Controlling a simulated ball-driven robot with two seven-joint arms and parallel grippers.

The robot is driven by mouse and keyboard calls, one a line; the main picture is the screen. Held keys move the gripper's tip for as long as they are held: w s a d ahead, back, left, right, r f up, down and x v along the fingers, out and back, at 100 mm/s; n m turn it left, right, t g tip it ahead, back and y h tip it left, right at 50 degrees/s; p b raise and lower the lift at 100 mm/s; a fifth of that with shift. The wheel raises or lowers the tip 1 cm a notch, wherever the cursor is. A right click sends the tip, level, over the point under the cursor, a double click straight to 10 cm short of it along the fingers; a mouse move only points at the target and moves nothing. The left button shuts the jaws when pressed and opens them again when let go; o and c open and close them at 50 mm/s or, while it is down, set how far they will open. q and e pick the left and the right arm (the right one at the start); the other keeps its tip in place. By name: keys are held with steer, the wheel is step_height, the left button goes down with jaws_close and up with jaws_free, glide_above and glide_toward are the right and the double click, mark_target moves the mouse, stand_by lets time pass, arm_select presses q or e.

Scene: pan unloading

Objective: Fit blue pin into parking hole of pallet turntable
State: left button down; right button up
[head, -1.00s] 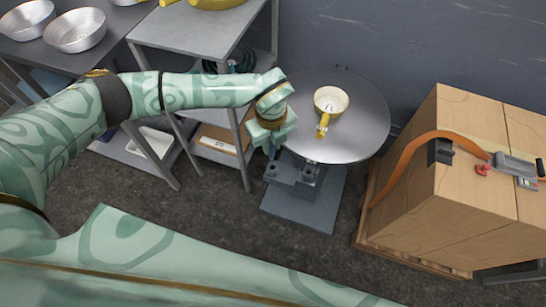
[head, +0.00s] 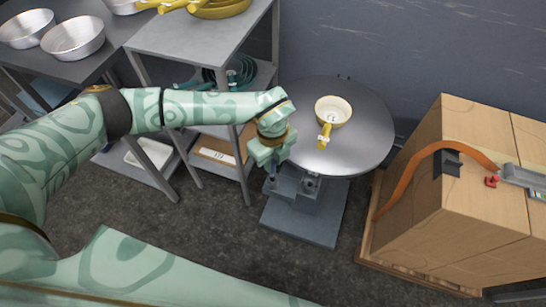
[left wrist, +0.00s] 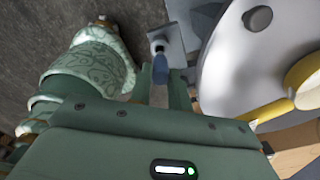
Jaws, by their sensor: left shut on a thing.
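My left gripper (head: 272,172) is at the near-left edge of the round grey turntable (head: 365,140), above its base. In the left wrist view my left gripper (left wrist: 160,92) is shut on the blue pin (left wrist: 160,69), which sticks out between the fingers. Just beyond the pin's tip is a grey bracket (left wrist: 168,38) of the turntable base. My right gripper is not in view.
A cream pan with a yellow handle (head: 325,136) rests on the turntable. A shelf rack (head: 200,40) with yellow pans stands behind my left arm. Cardboard boxes (head: 410,205) with an orange strap stand at the right. Dark floor lies in front.

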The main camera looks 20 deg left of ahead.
arm_select(q)
steer(key=shift+f, duration=0.75)
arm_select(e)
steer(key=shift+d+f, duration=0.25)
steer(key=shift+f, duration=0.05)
arm_select(q)
steer(key=shift+r, duration=0.1)
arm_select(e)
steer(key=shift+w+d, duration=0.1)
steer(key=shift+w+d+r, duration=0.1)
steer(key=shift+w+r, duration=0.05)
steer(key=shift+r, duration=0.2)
arm_select(q)
steer(key=shift+f, duration=0.3)
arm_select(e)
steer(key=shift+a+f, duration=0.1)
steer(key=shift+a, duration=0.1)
arm_select(q)
steer(key=shift+f+b, duration=0.35)
steer(key=shift+f, duration=1.2)
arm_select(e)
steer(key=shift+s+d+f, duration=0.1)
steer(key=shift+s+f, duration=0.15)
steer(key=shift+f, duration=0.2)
arm_select(q)
steer(key=c, duration=1.2)
jaws_free()
steer(key=shift+c, duration=0.2)
